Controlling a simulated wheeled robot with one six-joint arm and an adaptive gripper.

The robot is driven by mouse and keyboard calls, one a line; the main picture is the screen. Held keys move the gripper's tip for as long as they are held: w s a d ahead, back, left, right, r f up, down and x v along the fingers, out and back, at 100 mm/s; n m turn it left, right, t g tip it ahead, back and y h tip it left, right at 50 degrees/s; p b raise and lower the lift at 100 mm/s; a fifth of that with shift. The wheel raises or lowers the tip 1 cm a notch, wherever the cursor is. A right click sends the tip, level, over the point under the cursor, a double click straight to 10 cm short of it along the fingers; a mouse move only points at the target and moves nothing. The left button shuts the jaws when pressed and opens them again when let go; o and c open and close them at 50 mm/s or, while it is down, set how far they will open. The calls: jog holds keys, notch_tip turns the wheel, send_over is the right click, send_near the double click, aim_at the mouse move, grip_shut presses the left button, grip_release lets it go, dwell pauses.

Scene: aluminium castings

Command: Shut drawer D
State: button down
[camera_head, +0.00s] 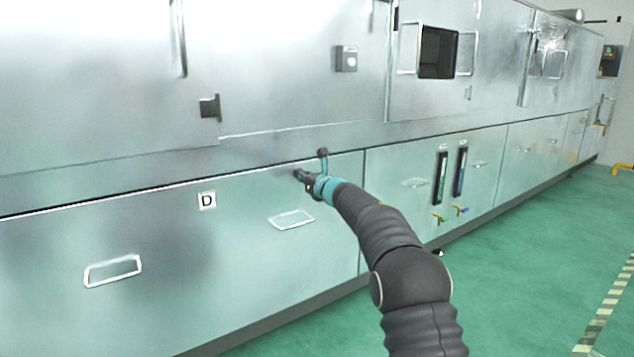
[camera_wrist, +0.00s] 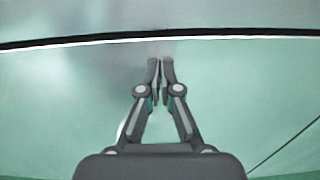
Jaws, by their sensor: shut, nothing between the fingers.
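Drawer D (camera_head: 165,245) is a wide metal front low in the machine, with a white label D (camera_head: 207,200) and two recessed handles (camera_head: 112,270). Its face looks flush, or nearly flush, with the neighbouring panel. In the wrist view, the drawer face (camera_wrist: 70,100) lies below a dark seam with a bright top edge. My gripper (camera_head: 300,176) is at the upper right part of the drawer front; in the wrist view its fingers (camera_wrist: 160,70) are together and empty, pointing at the face just below the seam. I cannot tell whether the fingertips touch it.
Right of the drawer are panels with two gauges (camera_head: 441,178) and small coloured valves (camera_head: 440,218). Above is a metal wall with an open hatch (camera_head: 437,52). The green floor (camera_head: 530,270) is clear, with a striped line (camera_head: 605,310) at right.

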jog(key=v, duration=1.4)
jog(key=d+f+m+h, duration=0.85)
jog(key=f+m, duration=0.25)
jog(key=m, duration=0.6)
jog(key=s+d+f+m+g+h, duration=0.2)
jog(key=s+d+m+g+h, duration=0.15)
jog(key=s+d+m, duration=0.5)
jog(key=s+d+r+m+g+p, duration=0.1)
jog(key=s+d+m+g+p, duration=0.15)
jog(key=s+m, duration=0.95)
jog(key=s+d+r+m+g+p, duration=0.1)
jog(key=s+m+g+p, duration=0.25)
jog(key=s, duration=1.55)
jog(key=s+r+m+p, duration=0.1)
jog(key=s+r+p, duration=0.1)
jog(key=s+r, duration=0.2)
jog(key=s+r+m+t+p, duration=0.1)
jog(key=s+r, duration=0.4)
jog(key=s, duration=0.5)
jog(key=shift+a+m+y+p, duration=0.2)
jog(key=shift+m+y+p, duration=0.1)
jog(key=shift+m+p, duration=0.15)
